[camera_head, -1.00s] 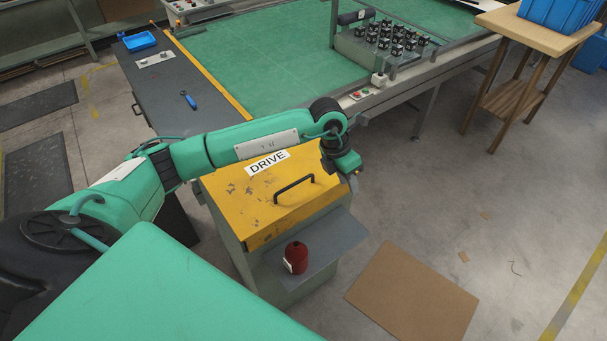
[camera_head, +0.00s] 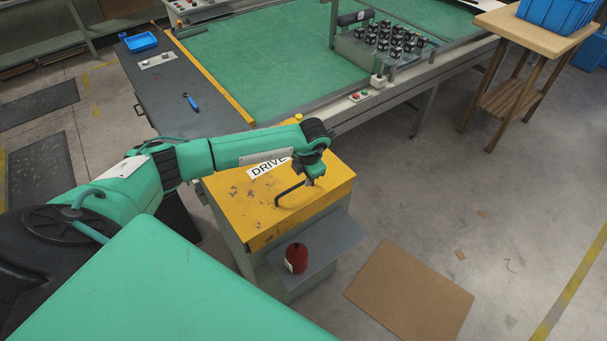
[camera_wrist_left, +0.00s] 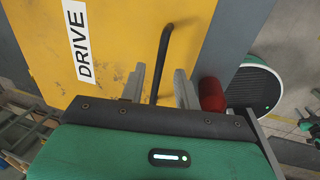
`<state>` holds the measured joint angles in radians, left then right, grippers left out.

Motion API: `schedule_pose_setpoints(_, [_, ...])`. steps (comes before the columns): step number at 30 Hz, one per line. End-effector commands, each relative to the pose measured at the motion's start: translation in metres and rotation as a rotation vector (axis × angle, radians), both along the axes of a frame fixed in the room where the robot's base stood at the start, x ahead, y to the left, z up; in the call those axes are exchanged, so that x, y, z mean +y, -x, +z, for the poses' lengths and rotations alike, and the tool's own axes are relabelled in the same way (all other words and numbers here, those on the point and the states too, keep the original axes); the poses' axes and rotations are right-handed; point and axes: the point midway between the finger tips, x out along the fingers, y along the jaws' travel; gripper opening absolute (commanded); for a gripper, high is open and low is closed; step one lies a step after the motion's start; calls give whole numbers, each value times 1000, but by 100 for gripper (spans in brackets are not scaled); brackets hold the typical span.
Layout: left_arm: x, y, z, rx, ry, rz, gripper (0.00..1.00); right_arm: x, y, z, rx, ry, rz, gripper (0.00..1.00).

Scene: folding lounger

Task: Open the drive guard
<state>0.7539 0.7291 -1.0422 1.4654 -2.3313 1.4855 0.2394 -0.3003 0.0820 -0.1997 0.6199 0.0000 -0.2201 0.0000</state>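The drive guard (camera_head: 252,211) is a scuffed yellow lid with a white DRIVE label, lying closed on a grey-green cabinet. Its black bar handle (camera_head: 288,191) is partly hidden by my left gripper (camera_head: 313,179), which is just above the lid at the handle's far end. In the left wrist view, the gripper's two fingers (camera_wrist_left: 159,78) are apart. The handle (camera_wrist_left: 164,45) runs into the gap between them, and neither finger clearly touches it. The guard (camera_wrist_left: 115,25) fills the upper left there. My right gripper is not in view.
A red bottle (camera_head: 296,258) stands on the grey shelf (camera_head: 335,241) at the cabinet's front; it also shows beside the right finger in the wrist view (camera_wrist_left: 211,94). A green conveyor table (camera_head: 260,60) lies behind. A cardboard sheet (camera_head: 410,290) lies on the open floor.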

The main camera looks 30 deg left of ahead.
Motion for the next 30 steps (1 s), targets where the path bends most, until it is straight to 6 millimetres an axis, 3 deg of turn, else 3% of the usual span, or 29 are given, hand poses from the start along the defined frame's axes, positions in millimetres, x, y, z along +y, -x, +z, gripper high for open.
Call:
schedule_pose_setpoints(6, [3,-2,-20,0,1,0,32,0,0,8,0,0,0,36])
schedule_pose_setpoints(16, [4,-2,-25,-1,1,0,32,2,0,8,-1,-2,0,36])
schedule_pose_setpoints(17, [4,-2,-25,-1,1,0,30,2,0,8,-1,-2,-1,36])
schedule_pose_setpoints(21, [4,-2,-25,-1,1,0,3,3,0,8,0,-3,-1,36])
schedule_pose_setpoints(22, [4,-2,-25,-1,1,0,0,4,0,8,0,-4,-1,36])
schedule_pose_setpoints(30, [5,-3,-23,1,5,1,0,4,0,8,-1,-4,-1,36])
